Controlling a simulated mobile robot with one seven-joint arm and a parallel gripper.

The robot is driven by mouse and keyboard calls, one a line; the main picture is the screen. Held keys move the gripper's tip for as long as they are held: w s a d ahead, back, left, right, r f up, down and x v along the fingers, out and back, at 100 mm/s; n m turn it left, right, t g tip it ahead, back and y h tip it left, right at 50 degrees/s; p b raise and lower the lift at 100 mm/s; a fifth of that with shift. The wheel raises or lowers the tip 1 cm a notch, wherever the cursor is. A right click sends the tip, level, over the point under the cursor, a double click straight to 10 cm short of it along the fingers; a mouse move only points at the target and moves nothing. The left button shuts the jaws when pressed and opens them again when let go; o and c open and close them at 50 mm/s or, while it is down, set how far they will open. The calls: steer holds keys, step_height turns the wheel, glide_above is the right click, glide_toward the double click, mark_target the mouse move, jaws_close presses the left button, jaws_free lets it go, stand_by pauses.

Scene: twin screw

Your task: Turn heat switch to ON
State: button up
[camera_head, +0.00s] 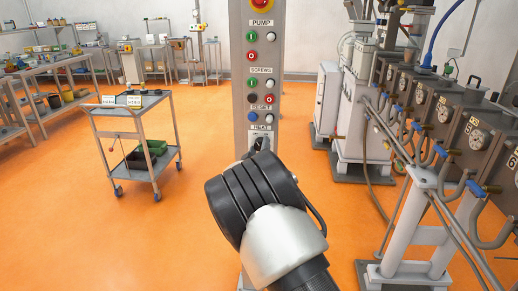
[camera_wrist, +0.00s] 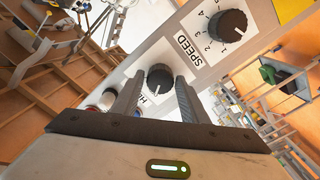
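The heat switch (camera_wrist: 159,77) is a round black knob with a white mark on a white label, most of the label's word being hidden. My gripper (camera_wrist: 157,84) is open in the wrist view, one finger on each side of the knob in the picture. Small gaps show between fingers and knob; I cannot tell how far the fingertips are from the panel. In the head view the heat switch (camera_head: 262,144) shows just above my dark wrist joint, below the HEAT label. My fingers are hidden there behind my arm.
The upright grey control panel (camera_head: 240,60) carries pump, screws and reset buttons above the switch. A SPEED knob (camera_wrist: 228,25) sits beside it in the wrist view. A trolley (camera_head: 138,128) stands left, machinery (camera_head: 440,115) right. Orange floor (camera_head: 100,235) is clear at left.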

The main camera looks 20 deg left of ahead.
steer(key=c, duration=0.7)
steer(key=shift+o, duration=0.2)
steer(key=shift+m+b, duration=0.3)
steer(key=shift+b, duration=0.15)
steer(key=shift+f+m+b, duration=0.2)
steer(key=shift+m+b, duration=0.8)
steer(key=shift+b, duration=0.2)
steer(key=m+b, duration=0.2)
steer(key=b, duration=0.1)
steer(key=shift+m, duration=0.3)
steer(key=m+b, duration=0.3)
steer(key=m, duration=0.1)
steer(key=shift+d+r+b, duration=0.1)
steer(key=shift+b, duration=0.3)
steer(key=shift+r+m+b, duration=0.1)
steer(key=shift+m+b, duration=0.9)
steer(key=shift+m, duration=0.4)
